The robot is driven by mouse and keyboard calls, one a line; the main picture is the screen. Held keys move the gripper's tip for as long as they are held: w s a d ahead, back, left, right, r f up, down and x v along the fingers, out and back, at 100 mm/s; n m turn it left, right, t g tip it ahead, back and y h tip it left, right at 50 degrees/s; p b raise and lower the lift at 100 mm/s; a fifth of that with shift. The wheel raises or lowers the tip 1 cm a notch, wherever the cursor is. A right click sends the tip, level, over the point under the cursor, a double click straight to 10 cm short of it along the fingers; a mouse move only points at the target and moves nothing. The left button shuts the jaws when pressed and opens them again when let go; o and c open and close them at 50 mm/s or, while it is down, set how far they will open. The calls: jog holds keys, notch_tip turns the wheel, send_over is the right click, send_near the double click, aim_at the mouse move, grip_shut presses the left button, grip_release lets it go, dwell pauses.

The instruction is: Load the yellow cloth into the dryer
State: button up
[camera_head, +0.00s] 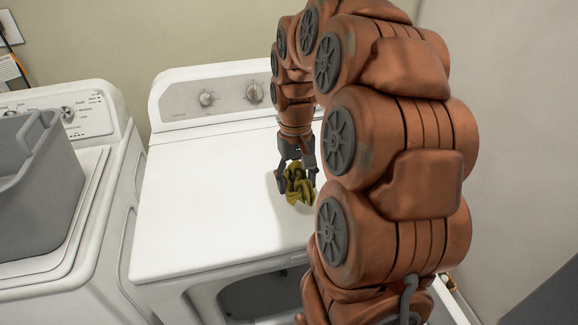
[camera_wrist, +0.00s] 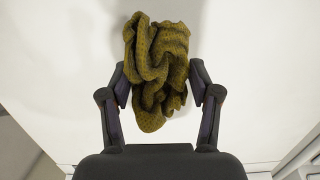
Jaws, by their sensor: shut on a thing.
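The yellow cloth (camera_head: 299,188) is a crumpled olive-yellow bundle at the white top of the dryer (camera_head: 200,215). My gripper (camera_head: 296,178) points down over the dryer top and is shut on the cloth. In the wrist view the cloth (camera_wrist: 155,65) bunches between and beyond the two fingers (camera_wrist: 160,88). I cannot tell whether the cloth touches the dryer top. The dryer's front opening (camera_head: 262,297) shows dark at the bottom of the head view, partly hidden by my arm.
A white washer (camera_head: 75,225) stands to the left with a grey basket (camera_head: 40,190) on its lid. The dryer's control panel with knobs (camera_head: 225,97) rises at the back. A wall (camera_head: 525,150) is close on the right. The dryer top left of my gripper is clear.

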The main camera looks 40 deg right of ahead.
jog(key=shift+w+d+f+p, duration=0.15)
jog(key=shift+w+d+p, duration=0.25)
jog(key=shift+w+d, duration=0.65)
jog(key=shift+w+d+f+p, duration=0.15)
jog(key=shift+w+d+p, duration=0.3)
jog(key=shift+w, duration=1.15)
jog(key=shift+w+d+f+p, duration=0.15)
jog(key=shift+w+d+p, duration=0.15)
jog(key=shift+w+d, duration=0.8)
jog(key=shift+w+a+f+p, duration=0.15)
jog(key=shift+f+p, duration=0.2)
jog(key=shift+f, duration=0.35)
jog(key=shift+w+a+f+p, duration=0.15)
jog(key=shift+f+p, duration=0.2)
jog(key=shift+f, duration=0.7)
jog(key=shift+f, duration=0.25)
jog(key=o, duration=1.3)
jog(key=shift+r, duration=0.1)
jog(key=shift+w+d+r+b, duration=0.15)
jog(key=shift+r+b, duration=0.25)
jog(key=shift+r, duration=1.65)
jog(key=shift+w+d+r+b, duration=0.1)
jog(key=shift+w+r+b, duration=0.3)
jog(key=shift+r, duration=1.6)
jog(key=shift+w+d+r+b, duration=0.1)
jog(key=shift+r+b, duration=0.35)
jog(key=shift+r, duration=1.6)
